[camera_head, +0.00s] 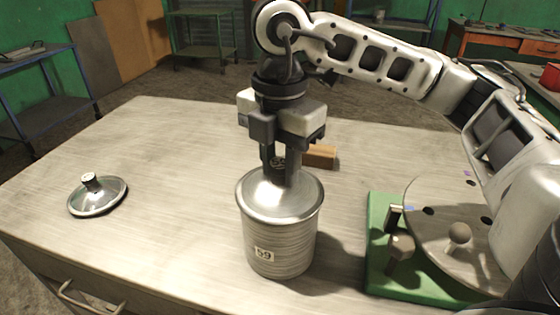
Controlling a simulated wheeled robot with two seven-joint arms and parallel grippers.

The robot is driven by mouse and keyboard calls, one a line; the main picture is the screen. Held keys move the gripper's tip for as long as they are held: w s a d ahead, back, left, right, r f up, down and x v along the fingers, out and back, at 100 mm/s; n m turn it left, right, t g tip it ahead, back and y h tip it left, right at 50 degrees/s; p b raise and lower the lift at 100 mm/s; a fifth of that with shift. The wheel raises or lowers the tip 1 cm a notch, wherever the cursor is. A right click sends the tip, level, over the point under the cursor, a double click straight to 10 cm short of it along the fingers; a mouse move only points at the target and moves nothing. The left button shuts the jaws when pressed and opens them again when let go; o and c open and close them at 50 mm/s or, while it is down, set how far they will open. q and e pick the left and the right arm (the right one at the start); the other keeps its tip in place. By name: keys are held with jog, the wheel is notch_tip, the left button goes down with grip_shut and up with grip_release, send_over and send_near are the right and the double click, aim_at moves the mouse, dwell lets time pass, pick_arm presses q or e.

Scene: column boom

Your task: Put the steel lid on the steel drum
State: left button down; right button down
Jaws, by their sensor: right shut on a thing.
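The steel drum (280,243) stands upright on the table in the middle, a brushed metal can with a "59" label on its front. A shiny domed steel lid (268,190) is at the drum's mouth, within or just over the rim. I cannot tell whether it is fully seated. My right gripper (280,170) points straight down above the drum and is shut on the lid's knob, which is mostly hidden between the fingers. My left gripper is not in view.
Another shiny lid (97,197) with a pale-topped knob lies on the table (180,150) at left. A wooden block (320,157) lies behind the drum. A green board (378,262) with a round holed disc (440,205) is at right. The table's left half is mostly free.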

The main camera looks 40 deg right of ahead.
aim_at(279, 162)
jog(key=c, duration=1.3)
grip_release()
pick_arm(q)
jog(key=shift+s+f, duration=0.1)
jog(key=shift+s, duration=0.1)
pick_arm(e)
jog(key=shift+o, duration=1)
jog(key=shift+r, duration=0.1)
jog(key=shift+r+p, duration=0.4)
jog(key=shift+p, duration=0.05)
notch_tip(279, 162, up, 6)
jog(key=shift+r, duration=0.1)
pick_arm(q)
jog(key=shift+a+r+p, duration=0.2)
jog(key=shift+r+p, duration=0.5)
jog(key=shift+p, duration=0.5)
pick_arm(e)
notch_tip(279, 162, up, 6)
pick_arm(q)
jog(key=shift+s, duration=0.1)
